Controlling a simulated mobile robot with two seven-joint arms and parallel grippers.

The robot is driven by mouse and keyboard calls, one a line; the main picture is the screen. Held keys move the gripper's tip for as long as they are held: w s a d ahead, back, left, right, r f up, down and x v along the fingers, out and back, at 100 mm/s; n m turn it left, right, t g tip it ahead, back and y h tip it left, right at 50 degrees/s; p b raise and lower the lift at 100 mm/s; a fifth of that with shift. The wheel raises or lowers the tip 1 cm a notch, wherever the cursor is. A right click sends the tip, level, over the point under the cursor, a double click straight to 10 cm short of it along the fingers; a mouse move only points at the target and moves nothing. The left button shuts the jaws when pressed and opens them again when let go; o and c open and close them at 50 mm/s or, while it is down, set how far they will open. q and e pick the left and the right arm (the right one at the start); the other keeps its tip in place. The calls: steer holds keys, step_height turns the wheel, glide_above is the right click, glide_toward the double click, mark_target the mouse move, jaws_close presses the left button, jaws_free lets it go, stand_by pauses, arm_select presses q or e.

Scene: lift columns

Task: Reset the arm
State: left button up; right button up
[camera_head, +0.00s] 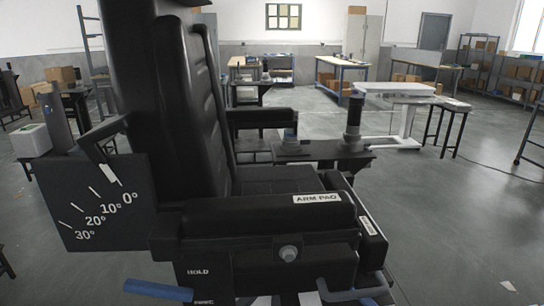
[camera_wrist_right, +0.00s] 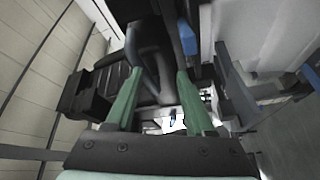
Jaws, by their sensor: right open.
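A black padded seat with a tall ribbed backrest (camera_head: 195,105) fills the left and middle of the head view. Its near armrest, labelled ARM PAD (camera_head: 260,214), lies level across the front. An angle plate (camera_head: 97,200) marked 0° to 30° stands at the left. A blue lever (camera_head: 158,290) sticks out low by the HOLD label. My right gripper (camera_wrist_right: 160,72) shows its two green fingers apart in the right wrist view, with dark parts beyond them. I cannot tell whether the fingers touch anything. My left gripper is in neither view.
A second blue lever (camera_head: 350,294) sits low at the seat's front. Behind the seat stand a dark bench (camera_head: 325,150) and a white table (camera_head: 395,97). A blue part (camera_wrist_right: 187,38) shows near the fingers in the wrist view. The floor (camera_head: 455,215) at right is mostly clear.

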arm_select(q)
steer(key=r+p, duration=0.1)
steer(key=p, duration=0.1)
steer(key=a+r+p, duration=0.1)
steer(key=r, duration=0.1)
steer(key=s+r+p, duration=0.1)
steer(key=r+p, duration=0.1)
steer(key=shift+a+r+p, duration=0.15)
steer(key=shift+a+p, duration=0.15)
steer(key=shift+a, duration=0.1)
arm_select(e)
steer(key=s+a+f+m+g+h, duration=0.6)
steer(key=s+a+f+m, duration=0.4)
steer(key=m, duration=0.7)
steer(key=s+a+g, duration=0.1)
steer(key=s+a, duration=0.1)
steer(key=s, duration=0.2)
steer(key=shift+a+g+h, duration=0.3)
steer(key=shift+g, duration=0.1)
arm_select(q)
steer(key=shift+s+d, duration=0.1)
arm_select(e)
steer(key=shift+d+f, duration=0.1)
